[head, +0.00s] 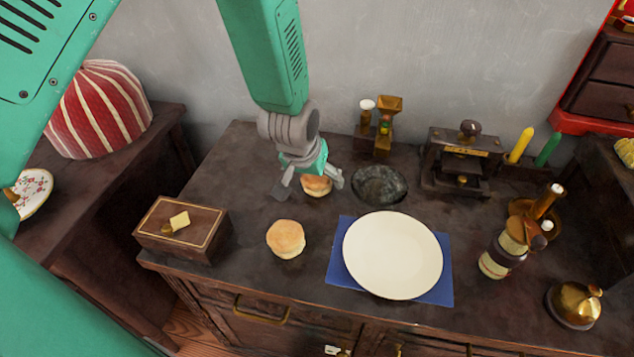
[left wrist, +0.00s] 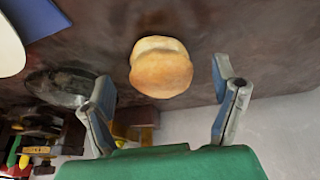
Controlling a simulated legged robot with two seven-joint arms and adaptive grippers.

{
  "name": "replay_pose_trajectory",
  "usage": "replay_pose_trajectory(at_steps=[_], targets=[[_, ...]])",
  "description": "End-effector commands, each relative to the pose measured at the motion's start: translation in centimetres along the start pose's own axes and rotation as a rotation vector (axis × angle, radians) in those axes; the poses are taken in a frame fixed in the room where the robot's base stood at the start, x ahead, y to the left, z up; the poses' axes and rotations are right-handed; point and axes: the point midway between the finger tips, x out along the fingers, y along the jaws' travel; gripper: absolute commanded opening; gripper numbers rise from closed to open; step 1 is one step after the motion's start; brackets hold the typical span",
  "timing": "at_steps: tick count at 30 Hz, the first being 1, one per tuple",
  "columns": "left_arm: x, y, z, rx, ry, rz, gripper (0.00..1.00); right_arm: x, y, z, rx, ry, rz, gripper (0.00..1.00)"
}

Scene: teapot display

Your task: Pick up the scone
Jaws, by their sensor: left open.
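Two scones are on the dark wooden cabinet top. One scone (head: 317,185) is at the back, beneath and between the fingers of my left gripper (head: 308,188). The other scone (head: 286,239) stands nearer the front, left of the plate. In the left wrist view one scone (left wrist: 161,68) shows ahead of my left gripper (left wrist: 165,95), between the lines of its two open fingers. The fingers look empty, and I cannot tell whether either touches the scone. My right gripper is not in view.
A cream plate (head: 393,255) on a blue mat (head: 338,262) lies right of the scones. A wooden box (head: 182,229) stands at the left. A dark stone dish (head: 379,185), a grinder (head: 385,127) and a small press (head: 461,160) stand toward the back. A bottle (head: 503,254) is at the right.

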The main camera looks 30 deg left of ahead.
Motion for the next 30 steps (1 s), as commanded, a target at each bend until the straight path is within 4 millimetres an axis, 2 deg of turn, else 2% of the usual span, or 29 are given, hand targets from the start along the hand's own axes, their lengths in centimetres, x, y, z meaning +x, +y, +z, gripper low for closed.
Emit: replay_pose_trajectory(at_steps=[1, 5, 13, 14, 18, 27, 30], targets=[[1.1, -0.1, -0.1, 0.000, -0.001, 0.000, 0.80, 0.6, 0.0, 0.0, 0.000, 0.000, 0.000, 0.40], [2.5, -0.1, -0.1, 0.001, -0.001, -0.001, 0.80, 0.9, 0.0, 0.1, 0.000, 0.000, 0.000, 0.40], [2.7, -0.1, -0.1, 0.000, 0.000, -0.001, 0.80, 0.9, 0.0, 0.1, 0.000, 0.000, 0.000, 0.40], [2.7, -0.1, -0.1, 0.000, 0.000, -0.001, 0.77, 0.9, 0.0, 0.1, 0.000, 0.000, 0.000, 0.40], [2.7, -0.1, -0.1, 0.000, 0.000, -0.001, 0.28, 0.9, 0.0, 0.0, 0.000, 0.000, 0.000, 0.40], [2.7, 0.0, -0.2, 0.000, 0.000, -0.001, 0.26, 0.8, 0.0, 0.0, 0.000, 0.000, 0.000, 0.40], [1.9, 0.0, -0.5, 0.000, 0.001, 0.000, 0.26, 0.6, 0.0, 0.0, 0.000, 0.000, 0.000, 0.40]])
